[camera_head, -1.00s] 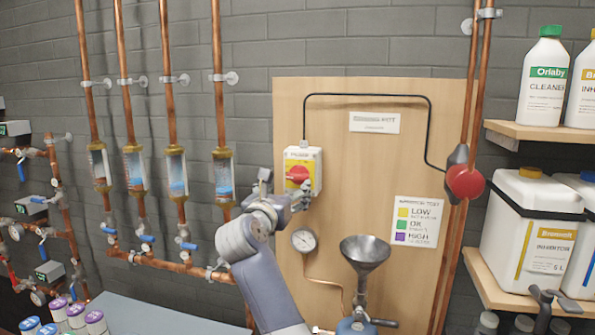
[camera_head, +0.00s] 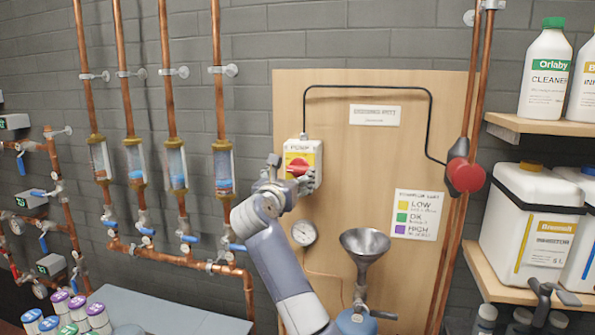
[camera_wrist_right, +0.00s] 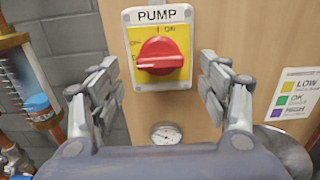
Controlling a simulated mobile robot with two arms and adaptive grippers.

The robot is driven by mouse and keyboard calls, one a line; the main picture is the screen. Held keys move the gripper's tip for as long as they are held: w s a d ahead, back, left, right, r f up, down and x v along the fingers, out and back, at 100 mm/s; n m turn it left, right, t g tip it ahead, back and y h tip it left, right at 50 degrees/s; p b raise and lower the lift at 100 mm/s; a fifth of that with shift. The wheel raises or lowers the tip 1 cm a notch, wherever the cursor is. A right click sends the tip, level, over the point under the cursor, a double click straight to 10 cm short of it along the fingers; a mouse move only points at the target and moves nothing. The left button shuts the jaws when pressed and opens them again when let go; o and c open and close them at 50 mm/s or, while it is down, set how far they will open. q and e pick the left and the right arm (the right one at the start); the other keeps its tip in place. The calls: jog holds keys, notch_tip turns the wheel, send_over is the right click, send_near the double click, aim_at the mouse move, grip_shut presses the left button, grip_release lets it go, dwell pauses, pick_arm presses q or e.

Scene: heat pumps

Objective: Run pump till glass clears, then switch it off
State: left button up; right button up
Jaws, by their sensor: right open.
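The pump switch box (camera_head: 316,150) is on the wooden panel, with a red rotary knob (camera_head: 297,167) on a yellow face. In the right wrist view the knob (camera_wrist_right: 160,55) has its grip lying about level, with "ON" marked at the upper right. My right gripper (camera_head: 290,175) is open in front of the switch. In the right wrist view its fingers (camera_wrist_right: 162,85) stand apart, left and right of the knob and below it, not touching it. Several sight glasses (camera_head: 224,168) on copper pipes hold blue liquid or blue bits; their clarity is hard to tell. My left gripper is not visible.
A gauge (camera_head: 303,233) and a metal funnel (camera_head: 364,245) are below the switch. A black cable (camera_head: 375,88) runs to a red round fitting (camera_head: 465,176). A label chart (camera_head: 417,213) is on the panel. Shelves with bottles (camera_head: 545,75) and canisters (camera_head: 530,218) are at right.

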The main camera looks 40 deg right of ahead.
aim_at(296, 171)
jog(key=shift+x, duration=2.05)
jog(key=c, duration=1.2)
jog(key=m+b, duration=0.2)
jog(key=b, duration=0.1)
jog(key=m+b, duration=0.2)
jog(key=b, duration=0.1)
jog(key=shift+a+f+m, duration=0.1)
jog(key=shift+f+m, duration=0.2)
jog(key=shift+f, duration=0.05)
jog(key=shift+r+m, duration=0.1)
jog(key=shift+m, duration=0.3)
jog(key=shift+r, duration=0.1)
jog(key=shift+r+m, duration=0.1)
jog(key=shift+m, duration=0.2)
